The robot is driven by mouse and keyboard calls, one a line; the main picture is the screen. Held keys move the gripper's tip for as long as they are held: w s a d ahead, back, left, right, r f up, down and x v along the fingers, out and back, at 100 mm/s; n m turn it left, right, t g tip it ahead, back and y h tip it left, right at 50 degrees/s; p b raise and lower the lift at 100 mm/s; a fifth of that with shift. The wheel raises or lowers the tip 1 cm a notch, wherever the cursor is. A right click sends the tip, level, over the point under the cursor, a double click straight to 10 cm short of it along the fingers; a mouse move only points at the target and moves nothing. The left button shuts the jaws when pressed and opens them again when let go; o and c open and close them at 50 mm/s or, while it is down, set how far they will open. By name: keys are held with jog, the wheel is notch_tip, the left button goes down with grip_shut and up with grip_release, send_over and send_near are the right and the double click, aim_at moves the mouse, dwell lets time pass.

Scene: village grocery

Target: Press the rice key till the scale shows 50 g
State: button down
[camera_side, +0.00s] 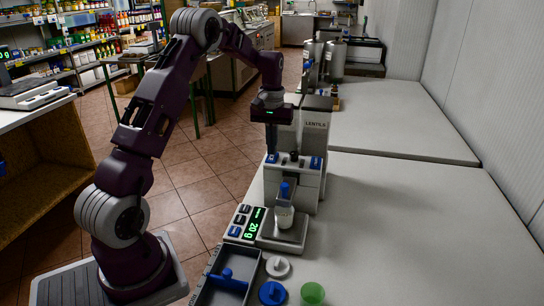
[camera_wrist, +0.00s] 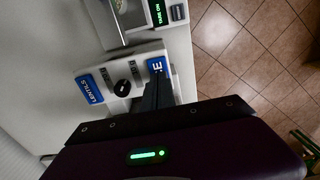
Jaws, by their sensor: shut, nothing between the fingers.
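The twin dispenser (camera_side: 292,185) stands on the counter, with a blue key on each side of its front. The right key (camera_side: 316,163) reads LENTILS in the wrist view (camera_wrist: 89,89). The left key (camera_side: 272,158), the rice key, shows only a final E in the wrist view (camera_wrist: 156,66); my fingers cover the rest. My gripper (camera_side: 271,150) is shut and points down, its tips at the rice key; I cannot tell whether they touch it. A small container (camera_side: 284,217) with pale contents stands on the scale (camera_side: 291,241) under a blue part. The green display (camera_side: 254,224) appears to read 20 g.
A grey tray (camera_side: 216,292) with a blue tool in it, a white lid (camera_side: 277,266), a blue lid (camera_side: 271,292) and a green cup (camera_side: 312,293) lie at the front. The counter (camera_side: 400,235) to the right is clear.

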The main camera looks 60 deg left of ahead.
jog(key=shift+f, duration=0.45)
jog(key=shift+r, duration=0.1)
jog(key=shift+r, duration=1)
dwell(0.4)
